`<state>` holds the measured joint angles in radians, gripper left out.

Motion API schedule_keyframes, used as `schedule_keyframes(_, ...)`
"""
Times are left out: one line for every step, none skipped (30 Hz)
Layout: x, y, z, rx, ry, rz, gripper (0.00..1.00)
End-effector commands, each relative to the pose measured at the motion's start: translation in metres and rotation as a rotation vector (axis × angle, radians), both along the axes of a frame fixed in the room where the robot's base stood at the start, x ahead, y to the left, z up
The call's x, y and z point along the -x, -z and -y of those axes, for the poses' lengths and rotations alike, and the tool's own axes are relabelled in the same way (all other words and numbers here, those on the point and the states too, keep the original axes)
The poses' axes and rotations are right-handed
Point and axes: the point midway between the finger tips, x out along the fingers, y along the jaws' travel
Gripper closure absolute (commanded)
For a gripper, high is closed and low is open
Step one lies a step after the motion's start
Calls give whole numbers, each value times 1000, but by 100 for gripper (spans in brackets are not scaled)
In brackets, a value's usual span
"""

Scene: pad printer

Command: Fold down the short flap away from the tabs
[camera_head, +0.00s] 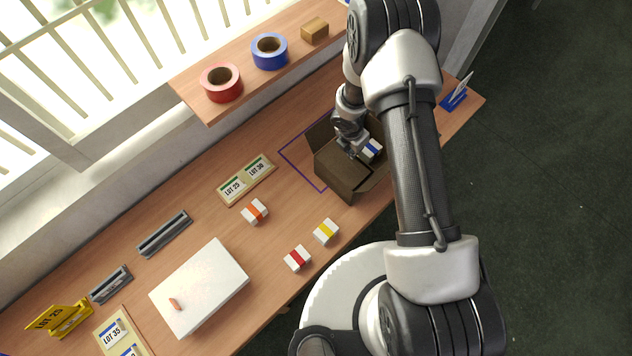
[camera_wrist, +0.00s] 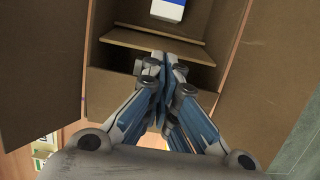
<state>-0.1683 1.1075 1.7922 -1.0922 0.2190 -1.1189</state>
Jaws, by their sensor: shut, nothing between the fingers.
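A brown cardboard box (camera_head: 338,182) stands open on the bench, partly hidden by my arm. In the wrist view, a flap stands out on the left (camera_wrist: 40,75) and another on the right (camera_wrist: 285,60). A narrow cardboard panel (camera_wrist: 150,45) lies across the box opening just beyond my fingertips, with a dark gap below it. I cannot tell which flap has tabs near it. A white and blue carton (camera_head: 372,149) shows at the box; it also shows in the wrist view (camera_wrist: 168,9). My gripper (camera_wrist: 163,62) is shut and empty, at the box opening.
Small white cartons with orange (camera_head: 254,211), yellow (camera_head: 326,231) and red (camera_head: 297,258) bands stand left of the box. A white case (camera_head: 200,287) lies further left. A shelf with tape rolls (camera_head: 221,83) overhangs behind. A blue holder (camera_head: 456,94) stands right.

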Motion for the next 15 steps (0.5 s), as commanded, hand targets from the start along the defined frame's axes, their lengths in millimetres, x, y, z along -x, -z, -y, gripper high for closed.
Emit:
schedule_keyframes(0, 3, 0, 0, 0, 0, 100)
schedule_keyframes(0, 4, 0, 0, 0, 0, 100)
schedule_keyframes(0, 5, 0, 0, 0, 0, 100)
schedule_keyframes(0, 6, 0, 0, 0, 0, 100)
schedule_keyframes(0, 6, 0, 0, 0, 0, 100)
schedule_keyframes(0, 7, 0, 0, 0, 0, 100)
schedule_keyframes(0, 7, 0, 0, 0, 0, 100)
schedule_keyframes(0, 7, 0, 0, 0, 0, 100)
schedule_keyframes(0, 8, 0, 0, 0, 0, 100)
schedule_keyframes(0, 8, 0, 0, 0, 0, 100)
schedule_keyframes(0, 8, 0, 0, 0, 0, 100)
schedule_keyframes(0, 8, 0, 0, 0, 0, 100)
schedule_keyframes(0, 8, 0, 0, 0, 0, 100)
schedule_keyframes(0, 8, 0, 0, 0, 0, 100)
schedule_keyframes(0, 8, 0, 0, 0, 0, 100)
